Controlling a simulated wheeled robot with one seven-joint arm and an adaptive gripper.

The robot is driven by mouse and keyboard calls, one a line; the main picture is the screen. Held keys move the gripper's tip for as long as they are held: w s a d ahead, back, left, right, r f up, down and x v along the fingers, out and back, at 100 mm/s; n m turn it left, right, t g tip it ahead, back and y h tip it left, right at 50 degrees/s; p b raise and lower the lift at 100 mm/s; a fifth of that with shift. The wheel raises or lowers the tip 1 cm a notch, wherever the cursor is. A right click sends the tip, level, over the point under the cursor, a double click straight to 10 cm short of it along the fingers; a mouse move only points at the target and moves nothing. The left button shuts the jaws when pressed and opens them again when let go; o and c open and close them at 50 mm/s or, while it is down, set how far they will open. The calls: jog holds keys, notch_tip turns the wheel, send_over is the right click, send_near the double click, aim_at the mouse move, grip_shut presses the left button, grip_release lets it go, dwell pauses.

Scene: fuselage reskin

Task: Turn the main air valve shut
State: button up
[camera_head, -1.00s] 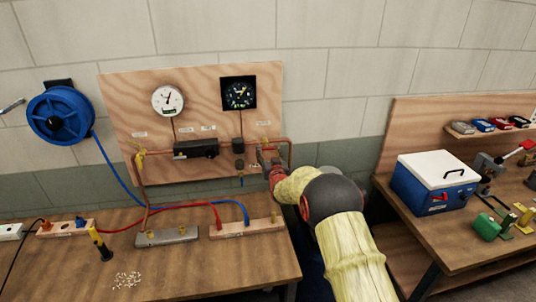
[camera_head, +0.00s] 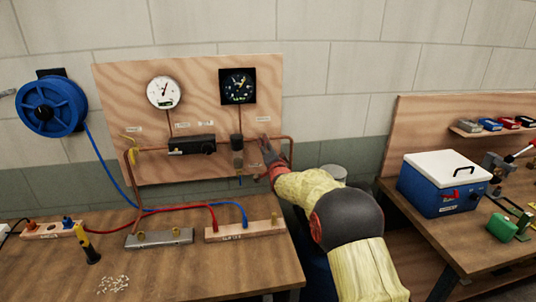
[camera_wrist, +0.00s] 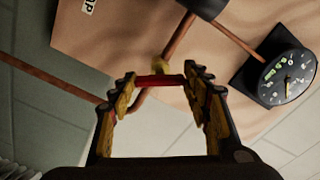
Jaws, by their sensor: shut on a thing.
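A red handle (camera_wrist: 160,81) spans between my fingertips in the wrist view, with a brass-coloured fitting (camera_wrist: 159,66) and copper pipe just behind it. My gripper (camera_wrist: 160,76) is shut on this red handle, with its ridged yellow-and-black fingers on either side. In the head view my gripper (camera_head: 266,150) is at the right end of the wooden panel (camera_head: 112,85), by the copper pipe. It hides most of the valve there, so the handle's angle to the pipe is hard to tell. The label writing is too small to read.
The panel carries a white gauge (camera_head: 164,92), a black dial (camera_head: 238,87), a black pipe unit (camera_head: 191,146) and a yellow handle (camera_head: 130,141) at the left. A blue hose reel (camera_head: 52,105) hangs left. A blue-and-white box (camera_head: 440,185) stands on the right bench.

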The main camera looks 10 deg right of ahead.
jog(key=shift+f+m+b, duration=0.1)
jog(key=shift+m+b, duration=1.8)
jog(key=shift+m, duration=1.3)
jog(key=o, duration=1.1)
jog(key=shift+c, duration=0.2)
jog(key=shift+o, duration=0.5)
jog(key=shift+s, duration=0.1)
jog(key=s, duration=1.1)
jog(key=shift+s, duration=0.4)
